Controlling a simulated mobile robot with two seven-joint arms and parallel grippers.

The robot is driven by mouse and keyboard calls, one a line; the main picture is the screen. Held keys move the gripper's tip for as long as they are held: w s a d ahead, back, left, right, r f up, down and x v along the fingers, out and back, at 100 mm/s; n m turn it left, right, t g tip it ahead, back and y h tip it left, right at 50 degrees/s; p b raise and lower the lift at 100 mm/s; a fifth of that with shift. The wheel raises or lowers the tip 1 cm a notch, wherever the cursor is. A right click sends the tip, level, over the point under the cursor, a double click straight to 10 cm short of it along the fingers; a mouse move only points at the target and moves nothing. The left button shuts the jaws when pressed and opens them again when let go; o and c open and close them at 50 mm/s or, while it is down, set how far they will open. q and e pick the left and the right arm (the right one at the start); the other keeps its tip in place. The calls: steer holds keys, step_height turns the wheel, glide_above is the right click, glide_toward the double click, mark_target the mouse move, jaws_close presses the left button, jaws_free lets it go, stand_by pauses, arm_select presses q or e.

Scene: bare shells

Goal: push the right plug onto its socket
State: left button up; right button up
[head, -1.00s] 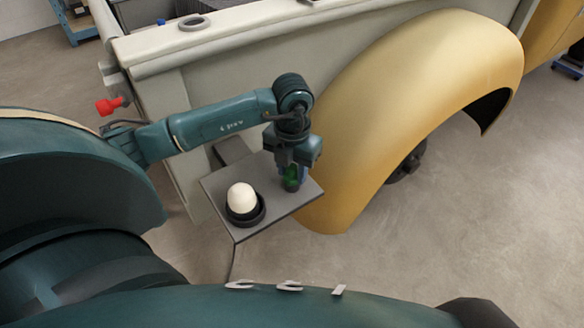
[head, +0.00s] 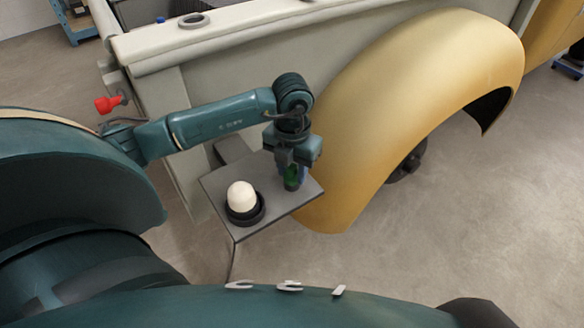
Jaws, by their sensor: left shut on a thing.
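My left gripper (head: 291,172) points down over the right part of a small grey tray-like board (head: 222,190). It is shut on a green plug (head: 291,181), which shows between and below its fingers. The plug's lower end is at or just above the board; I cannot tell whether it touches. Any socket under the plug is hidden by the gripper and plug. On the left part of the board a white rounded object (head: 241,195) sits in a black ring (head: 245,214). My right gripper is not in view.
A pale vehicle side panel (head: 230,60) stands behind the board. A large yellow fender (head: 400,90) rises close to the right of my gripper. A red knob (head: 108,104) sticks out at the left. The floor (head: 430,230) at the lower right is clear.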

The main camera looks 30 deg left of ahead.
arm_select(q)
steer(key=o, duration=1)
steer(key=shift+o, duration=0.5)
steer(key=o, duration=0.4)
steer(key=shift+r+p, duration=2.5)
steer(key=shift+r, duration=1.05)
